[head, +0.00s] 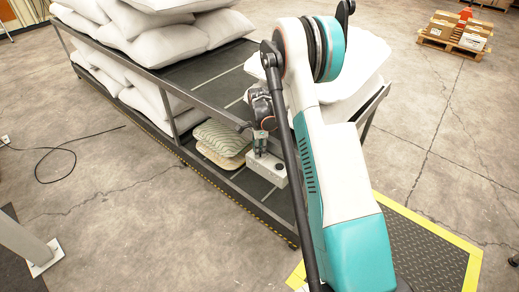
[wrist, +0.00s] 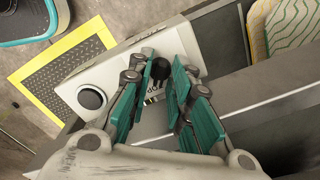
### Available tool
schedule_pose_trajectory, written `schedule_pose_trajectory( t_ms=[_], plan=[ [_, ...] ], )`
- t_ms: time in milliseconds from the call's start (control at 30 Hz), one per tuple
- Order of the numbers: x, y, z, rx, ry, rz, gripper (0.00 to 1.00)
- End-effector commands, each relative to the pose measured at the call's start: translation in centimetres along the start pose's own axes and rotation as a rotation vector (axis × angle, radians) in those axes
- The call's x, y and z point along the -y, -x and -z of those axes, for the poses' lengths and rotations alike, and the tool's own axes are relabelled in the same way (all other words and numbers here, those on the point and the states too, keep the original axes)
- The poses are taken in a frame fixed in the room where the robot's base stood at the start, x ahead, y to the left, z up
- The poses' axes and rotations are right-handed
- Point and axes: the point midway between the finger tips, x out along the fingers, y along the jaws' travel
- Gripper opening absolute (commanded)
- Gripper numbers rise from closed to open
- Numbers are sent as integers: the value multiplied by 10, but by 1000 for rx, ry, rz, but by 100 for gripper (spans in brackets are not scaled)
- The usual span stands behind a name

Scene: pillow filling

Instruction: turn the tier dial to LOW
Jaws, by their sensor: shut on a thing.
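A pale control box (head: 268,168) sits on the lower shelf of the rack in the head view, below my gripper (head: 260,146). In the wrist view the box (wrist: 120,75) lies at a slant under my gripper (wrist: 162,80). The fingers are closed on both sides of a small black dial knob (wrist: 160,68) on the box. Small printed marks (wrist: 154,96) show just below the knob, but they are too small and partly covered to read. I cannot tell which tier the dial points to.
A dark round button (wrist: 91,97) is on the box's left end. Striped pillows (head: 222,136) lie beside the box, and white pillows (head: 150,30) fill the shelves. A yellow-edged mat (head: 440,240) lies on the floor to the right.

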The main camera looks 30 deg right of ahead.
Motion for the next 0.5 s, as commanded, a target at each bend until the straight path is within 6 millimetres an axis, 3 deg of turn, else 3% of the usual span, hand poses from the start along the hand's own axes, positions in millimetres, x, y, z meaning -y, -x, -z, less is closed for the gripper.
schedule_pose_trajectory(
  t_ms=[500],
  plan=[
    [0, 0, 0, 0, 352, 0, 0]
  ],
)
